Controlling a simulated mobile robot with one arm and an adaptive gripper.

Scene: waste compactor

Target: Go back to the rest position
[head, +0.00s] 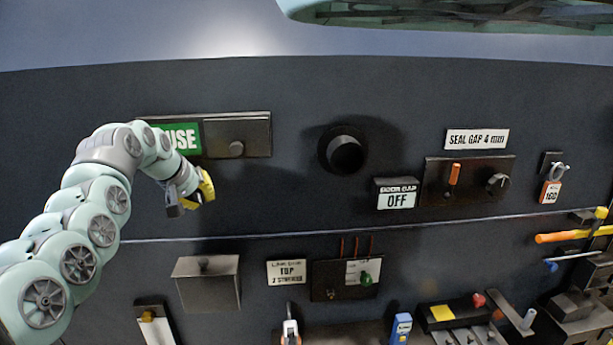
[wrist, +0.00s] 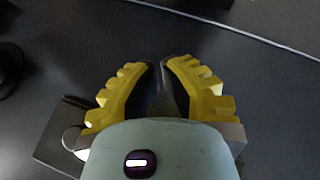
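My gripper (head: 190,197) is at the left in the head view, in front of the dark panel, below the plate with the green PAUSE sign (head: 182,139). My arm partly covers that sign. In the wrist view the two yellow ribbed fingers of my gripper (wrist: 160,64) slant toward each other. A narrow gap shows between their tips, and no object is seen held there.
A round black knob (head: 346,154) sticks out right of my gripper. A grey box (head: 208,283) juts out below it. Tools crowd the lower right.

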